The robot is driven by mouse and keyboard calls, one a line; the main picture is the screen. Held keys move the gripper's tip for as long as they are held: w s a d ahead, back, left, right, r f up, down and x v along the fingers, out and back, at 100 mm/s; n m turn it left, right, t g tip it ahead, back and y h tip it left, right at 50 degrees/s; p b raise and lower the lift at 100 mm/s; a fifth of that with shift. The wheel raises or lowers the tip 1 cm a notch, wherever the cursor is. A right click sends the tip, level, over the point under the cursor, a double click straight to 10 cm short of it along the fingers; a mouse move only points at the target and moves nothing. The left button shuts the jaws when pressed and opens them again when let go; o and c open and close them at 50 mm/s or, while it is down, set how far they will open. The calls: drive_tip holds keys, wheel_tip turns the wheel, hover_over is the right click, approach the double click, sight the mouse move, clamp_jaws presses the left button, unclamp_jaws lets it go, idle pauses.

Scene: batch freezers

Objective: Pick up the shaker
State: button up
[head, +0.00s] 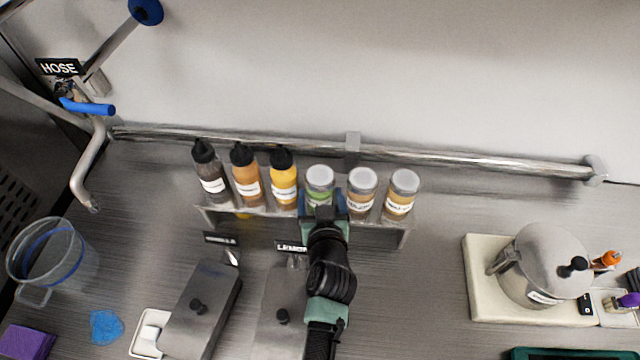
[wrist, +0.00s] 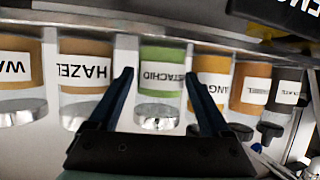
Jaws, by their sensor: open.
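Three clear shakers with pale round lids stand in a rack. The green one, labelled pistachio, is the leftmost shaker (head: 319,177) in the head view. It stands upright and also shows upside down in the wrist view (wrist: 161,82). My gripper (head: 326,203) is at the front of it, its lower part hidden behind my fingers. In the wrist view my gripper (wrist: 158,76) is open, with one finger on each side of the pistachio shaker. I cannot tell whether the fingers touch it. The hazelnut shaker (head: 362,183) and another tan shaker (head: 403,187) stand to its right.
Dark, orange and yellow squeeze bottles (head: 283,182) stand close on the left in the same rack (head: 390,236). A metal rail (head: 450,157) runs along the wall behind. Lidded metal bins (head: 205,310) sit in front. A lidded pot (head: 540,265) stands at the right.

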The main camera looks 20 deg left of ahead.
drive_tip(key=c, duration=1)
wheel_tip(320, 180, up, 18)
drive_tip(key=shift+b, duration=1)
